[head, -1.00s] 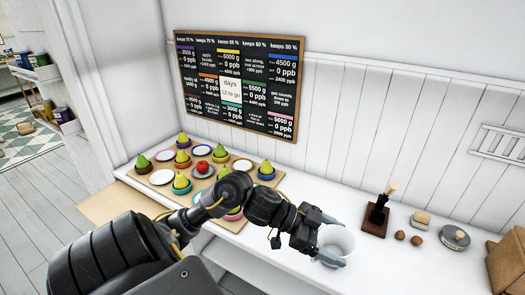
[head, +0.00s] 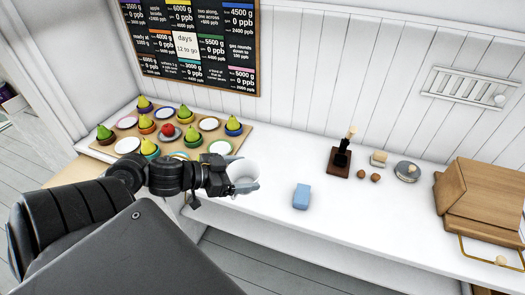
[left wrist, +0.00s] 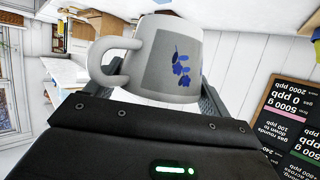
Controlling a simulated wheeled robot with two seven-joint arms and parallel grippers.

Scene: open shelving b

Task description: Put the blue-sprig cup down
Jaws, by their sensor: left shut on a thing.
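The blue-sprig cup (head: 243,169) is white and held by my left gripper (head: 241,175) over the front part of the white counter (head: 265,209). The gripper is shut on it, one finger on each side. In the left wrist view the cup (left wrist: 157,62) shows its blue sprig on the wall and its handle to the left. Whether its base touches the counter cannot be told. My right gripper is not in view.
A blue block (head: 301,197) stands right of the cup. Pears and plates on wooden boards (head: 103,149) lie to the left. A brush on a dark stand (head: 340,160), brown balls, a round tin (head: 407,171) and a wooden box (head: 485,205) stand to the right.

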